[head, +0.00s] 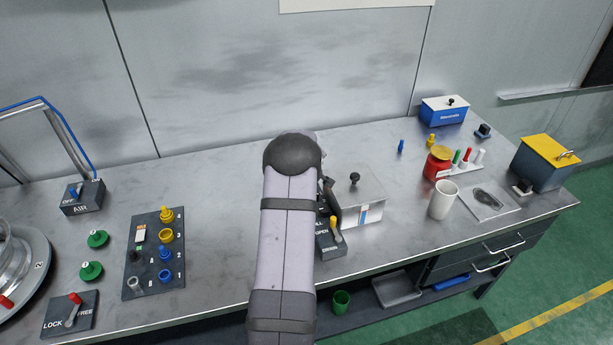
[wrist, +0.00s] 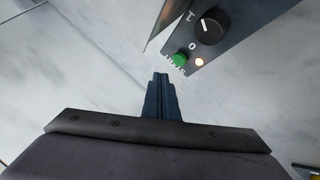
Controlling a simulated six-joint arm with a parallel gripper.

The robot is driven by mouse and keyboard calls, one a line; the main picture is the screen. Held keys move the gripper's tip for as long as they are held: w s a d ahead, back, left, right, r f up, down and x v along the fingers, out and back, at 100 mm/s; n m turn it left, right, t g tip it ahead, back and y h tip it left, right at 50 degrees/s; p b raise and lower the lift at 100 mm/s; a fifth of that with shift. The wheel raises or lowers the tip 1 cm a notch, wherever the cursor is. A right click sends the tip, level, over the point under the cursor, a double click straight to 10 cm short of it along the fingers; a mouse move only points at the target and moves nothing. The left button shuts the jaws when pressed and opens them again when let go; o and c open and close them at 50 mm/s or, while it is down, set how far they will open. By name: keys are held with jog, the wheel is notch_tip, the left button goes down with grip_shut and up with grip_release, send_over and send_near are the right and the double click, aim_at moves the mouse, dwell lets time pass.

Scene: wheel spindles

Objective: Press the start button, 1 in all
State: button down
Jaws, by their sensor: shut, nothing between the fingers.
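A green start button (wrist: 181,59) shows in the wrist view on a dark grey control box (wrist: 232,30), with partly readable lettering beside it. My gripper (wrist: 161,77) is shut and empty. Its fingertips are just below and left of the button in the wrist view, apart from it as far as I can tell. In the head view my arm hides the button, and I cannot make out the fingertips there.
A white box (head: 362,212) with a black knob and a dark box with a yellow lever (head: 333,222) stand right of my arm. A white mug (head: 443,200) and red jar (head: 437,164) are farther right. A numbered plug board (head: 151,285) lies left. The bench behind is mostly clear.

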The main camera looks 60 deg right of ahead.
jog(key=shift+r+p, duration=1.15)
jog(key=shift+r, duration=0.35)
jog(key=w+a+r+y, duration=0.1)
jog(key=w+a, duration=0.3)
jog(key=a, duration=0.3)
jog(key=w+a+r+y, duration=0.1)
jog(key=w+a, duration=0.4)
jog(key=a, duration=0.3)
jog(key=s+a+r+n+g+y, duration=0.1)
jog(key=s+a+y, duration=0.1)
jog(key=a, duration=1.5)
jog(key=s+a+r+n+g+y, duration=0.1)
jog(key=s+a+r+y, duration=0.15)
jog(key=a, duration=1.35)
jog(key=s+a+f+n+g+y, duration=0.1)
jog(key=s+a+n+g+y, duration=0.1)
jog(key=s+a, duration=1)
notch_tip(320, 180, down, 19)
jog(key=b, duration=1.9)
jog(key=shift+w+a+r, duration=0.15)
